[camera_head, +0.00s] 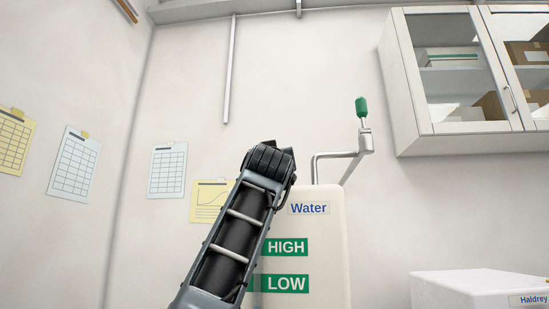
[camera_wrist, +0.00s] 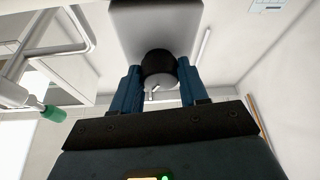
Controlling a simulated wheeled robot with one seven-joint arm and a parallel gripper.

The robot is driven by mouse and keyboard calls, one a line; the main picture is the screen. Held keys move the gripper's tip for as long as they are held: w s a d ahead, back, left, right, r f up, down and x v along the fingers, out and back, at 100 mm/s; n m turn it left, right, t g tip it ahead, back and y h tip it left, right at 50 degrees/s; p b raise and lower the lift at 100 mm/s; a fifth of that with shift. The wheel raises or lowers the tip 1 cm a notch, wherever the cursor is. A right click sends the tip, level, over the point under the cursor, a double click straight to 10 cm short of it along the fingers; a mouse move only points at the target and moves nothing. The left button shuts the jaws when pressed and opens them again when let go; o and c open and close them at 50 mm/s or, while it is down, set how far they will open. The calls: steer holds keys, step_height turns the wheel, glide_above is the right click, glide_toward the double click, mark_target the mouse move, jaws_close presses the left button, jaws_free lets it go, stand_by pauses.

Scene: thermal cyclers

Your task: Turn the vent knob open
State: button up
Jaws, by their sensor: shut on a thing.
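The white water tank (camera_head: 335,235) stands in the middle of the head view, with a "Water" label and green HIGH and LOW marks. Its pale body also shows at the top of the wrist view (camera_wrist: 160,22). In the wrist view the dark round vent knob (camera_wrist: 158,66) sits between the two blue fingers of my gripper (camera_wrist: 158,86), which is shut on it. A small pale piece shows just below the knob. In the head view my arm hides the knob and my fingertips. The knob's turn angle cannot be told.
A bent metal pipe (camera_head: 333,155) with a green-handled lever (camera_head: 361,107) rises behind the tank; the green handle also shows in the wrist view (camera_wrist: 54,113). A wall cabinet (camera_head: 455,80) hangs at upper right. A white box (camera_head: 460,290) stands at lower right.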

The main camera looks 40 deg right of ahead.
steer(key=m+g+h, duration=0.1)
steer(key=m+g, duration=0.1)
steer(key=m, duration=0.3)
steer(key=m+g+h+p, duration=0.1)
steer(key=m+g, duration=0.2)
steer(key=m, duration=0.3)
steer(key=m+g+h, duration=0.1)
steer(key=m+g, duration=0.1)
steer(key=m, duration=0.3)
steer(key=shift+w+a+m+g, duration=0.15)
steer(key=shift+w+m+g, duration=0.05)
steer(key=shift+m+g, duration=0.2)
steer(key=o, duration=1.1)
steer(key=shift+c, duration=0.2)
steer(key=b+v, duration=0.2)
steer(key=v, duration=0.5)
steer(key=shift+a, duration=0.4)
steer(key=shift+s, duration=0.1)
